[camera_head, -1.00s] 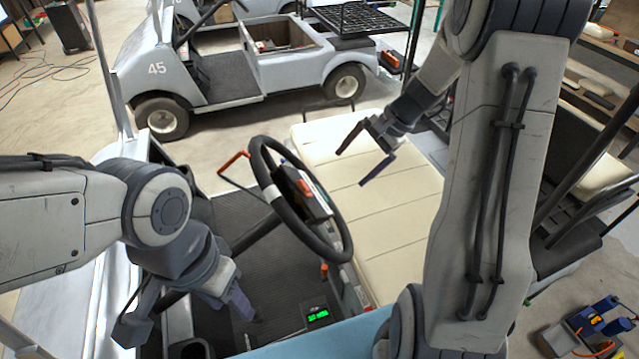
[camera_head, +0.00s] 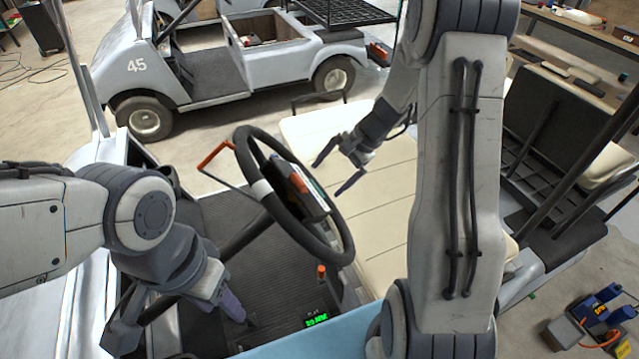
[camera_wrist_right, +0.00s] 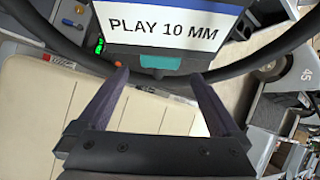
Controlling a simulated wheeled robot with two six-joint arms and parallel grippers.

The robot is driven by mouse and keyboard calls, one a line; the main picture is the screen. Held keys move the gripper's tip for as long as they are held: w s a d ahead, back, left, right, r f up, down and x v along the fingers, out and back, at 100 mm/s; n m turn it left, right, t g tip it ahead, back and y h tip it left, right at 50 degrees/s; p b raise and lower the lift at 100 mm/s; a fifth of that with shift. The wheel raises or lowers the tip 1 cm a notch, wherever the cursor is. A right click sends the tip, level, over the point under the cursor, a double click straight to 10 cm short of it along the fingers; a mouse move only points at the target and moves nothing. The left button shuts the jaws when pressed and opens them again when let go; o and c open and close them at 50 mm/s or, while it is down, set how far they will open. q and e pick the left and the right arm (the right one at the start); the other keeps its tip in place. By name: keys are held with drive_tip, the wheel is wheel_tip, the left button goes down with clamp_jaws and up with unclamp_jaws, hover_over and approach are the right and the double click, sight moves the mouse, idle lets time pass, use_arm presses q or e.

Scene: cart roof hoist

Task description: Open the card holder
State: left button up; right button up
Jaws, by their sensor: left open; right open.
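The card holder (camera_head: 308,193) sits at the middle of the steering wheel (camera_head: 336,250). In the right wrist view it carries a white card (camera_wrist_right: 165,28) reading "PLAY 10 MM", with a teal clip (camera_wrist_right: 160,62) at its lower edge. My right gripper (camera_head: 330,179) is open and empty above the seat, just right of the holder. In the right wrist view its fingers (camera_wrist_right: 160,73) are spread on either side of the teal clip, apart from it. My left gripper (camera_head: 240,311) is low over the cart floor, left of the wheel; its fingers are partly hidden.
A cream bench seat (camera_head: 385,190) lies beneath my right gripper. An orange-handled lever (camera_head: 215,155) stands left of the wheel. A green-lit display (camera_head: 316,319) sits on the floor area. Another cart marked 45 (camera_head: 240,70) stands behind, with bare floor between.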

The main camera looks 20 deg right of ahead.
drive_tip(key=shift+x, duration=2.35)
drive_tip(key=shift+c, duration=0.3)
clamp_jaws()
